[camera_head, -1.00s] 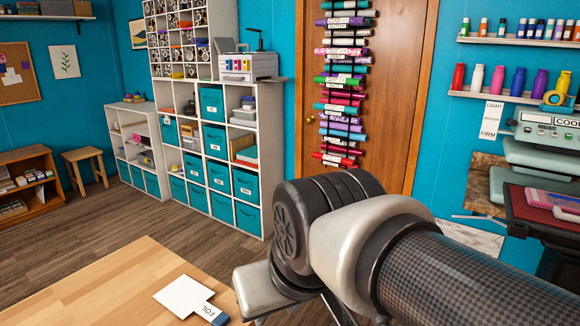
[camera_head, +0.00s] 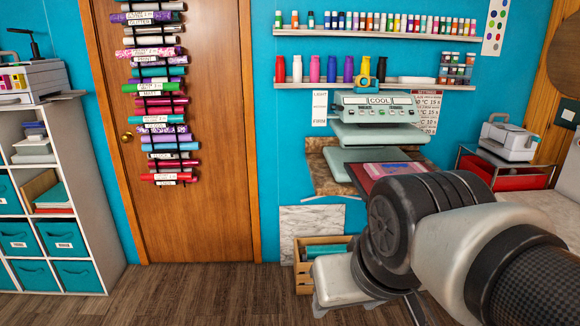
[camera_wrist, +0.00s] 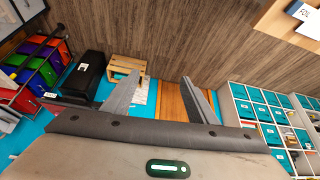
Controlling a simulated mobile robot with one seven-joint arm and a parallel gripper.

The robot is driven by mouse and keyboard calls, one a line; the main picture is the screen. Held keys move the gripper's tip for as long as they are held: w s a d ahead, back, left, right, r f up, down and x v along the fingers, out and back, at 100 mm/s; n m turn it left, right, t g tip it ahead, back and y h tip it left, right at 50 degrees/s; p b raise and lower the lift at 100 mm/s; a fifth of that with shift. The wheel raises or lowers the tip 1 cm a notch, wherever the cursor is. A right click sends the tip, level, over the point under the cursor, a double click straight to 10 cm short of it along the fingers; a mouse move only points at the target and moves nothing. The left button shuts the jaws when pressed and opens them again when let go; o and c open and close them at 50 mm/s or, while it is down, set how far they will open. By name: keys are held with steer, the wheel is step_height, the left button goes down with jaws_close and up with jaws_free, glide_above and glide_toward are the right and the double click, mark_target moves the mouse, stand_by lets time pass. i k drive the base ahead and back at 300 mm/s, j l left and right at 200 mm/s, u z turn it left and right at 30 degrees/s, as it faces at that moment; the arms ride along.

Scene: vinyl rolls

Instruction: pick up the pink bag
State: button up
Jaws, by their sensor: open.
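A flat pink item with a bluish part (camera_head: 388,169) lies on the lower bed of the heat press in the head view. I cannot tell for sure that it is the pink bag. My arm covers the right and near part of that bed. My gripper (camera_wrist: 160,80) shows in the wrist view with its two grey fingers wide apart and nothing between them. The gripper's fingers are not visible in the head view. No pink bag is clear in the wrist view.
The heat press (camera_head: 375,108) stands against the blue wall. A wooden crate (camera_head: 303,275) sits on the floor beneath it. A red cart (camera_head: 505,178) is at the right. The door with vinyl rolls (camera_head: 215,100) and shelves (camera_head: 85,200) are left. Floor before the door is clear.

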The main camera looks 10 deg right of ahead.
mark_target(376, 172)
steer(key=i+j+z, duration=0.1)
steer(key=z, duration=0.4)
steer(key=j+z, duration=0.15)
steer(key=z, duration=0.35)
